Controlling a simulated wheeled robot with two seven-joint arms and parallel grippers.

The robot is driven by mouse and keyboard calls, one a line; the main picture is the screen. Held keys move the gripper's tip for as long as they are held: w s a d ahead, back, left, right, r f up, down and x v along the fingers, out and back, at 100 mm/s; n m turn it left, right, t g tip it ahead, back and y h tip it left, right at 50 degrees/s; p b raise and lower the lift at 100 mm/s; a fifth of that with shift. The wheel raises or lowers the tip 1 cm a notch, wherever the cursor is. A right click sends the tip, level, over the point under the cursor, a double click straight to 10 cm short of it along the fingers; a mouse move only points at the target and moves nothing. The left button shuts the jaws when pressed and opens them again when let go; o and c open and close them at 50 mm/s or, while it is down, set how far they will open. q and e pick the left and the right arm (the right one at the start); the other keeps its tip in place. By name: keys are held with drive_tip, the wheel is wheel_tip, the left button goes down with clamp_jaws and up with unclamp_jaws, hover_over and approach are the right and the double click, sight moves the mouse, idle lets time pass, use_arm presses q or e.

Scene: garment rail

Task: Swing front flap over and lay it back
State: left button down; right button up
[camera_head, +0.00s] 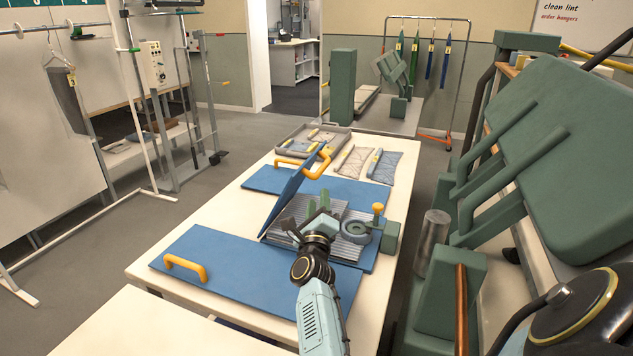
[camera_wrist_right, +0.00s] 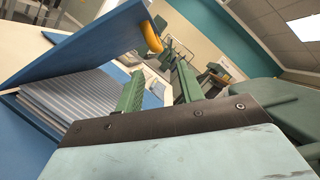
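A blue flap (camera_head: 292,196) stands tilted above the middle of the folding board, with a yellow handle (camera_head: 316,166) near its upper end. The flap slants across the upper left of the right wrist view (camera_wrist_right: 85,45), with its handle (camera_wrist_right: 150,38) near the fingers. A grey ribbed garment (camera_head: 345,228) lies folded beside and under it; it also shows in the wrist view (camera_wrist_right: 75,100). My right gripper (camera_head: 318,204) is over the garment, right of the flap. Its green fingers (camera_wrist_right: 157,88) are apart with nothing visible between them. My left gripper is not in view.
Another blue panel (camera_head: 225,270) with a yellow handle (camera_head: 185,267) lies flat nearer me. A far blue panel (camera_head: 345,190) also lies flat. Packets (camera_head: 383,167) and a grey tray (camera_head: 290,150) are behind. A yellow-knobbed post (camera_head: 378,212) and green press (camera_head: 560,160) stand right.

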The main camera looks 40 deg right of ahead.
sight(320, 168)
drive_tip(key=x, duration=0.4)
drive_tip(key=b+x, duration=0.1)
drive_tip(key=x, duration=0.3)
drive_tip(key=f+x, duration=0.1)
drive_tip(key=x, duration=0.4)
drive_tip(key=shift+w+d, duration=0.15)
drive_tip(key=shift+w, duration=0.05)
clamp_jaws()
